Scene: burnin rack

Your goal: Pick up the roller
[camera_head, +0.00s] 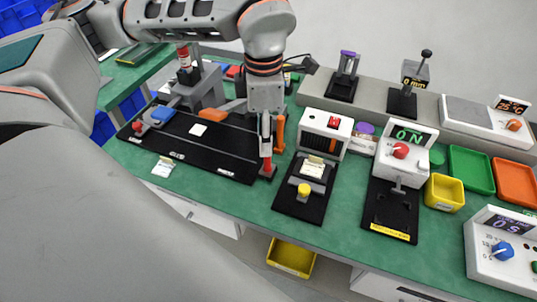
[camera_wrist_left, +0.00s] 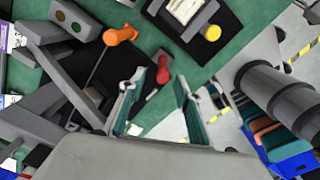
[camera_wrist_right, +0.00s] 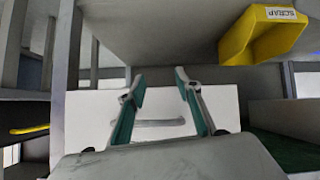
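A small upright tool with a red handle (camera_head: 266,163), which looks like the roller, stands by a small black base at the right end of the long black mat. It also shows in the left wrist view as a red grip (camera_wrist_left: 163,70) with a dark end. My left gripper (camera_head: 266,146) points down right above it, its fingers hiding its upper part. In the left wrist view, my left gripper (camera_wrist_left: 159,80) is open, with the tool between and beyond its fingertips. My right gripper (camera_wrist_right: 160,78) is open and empty, facing a white drawer front (camera_wrist_right: 205,103).
An orange handle (camera_head: 279,132) stands close to the right of my left gripper. A press with a yellow knob (camera_head: 304,189) is farther right on the green bench. A yellow scrap bin (camera_wrist_right: 265,35) is up right of my right gripper.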

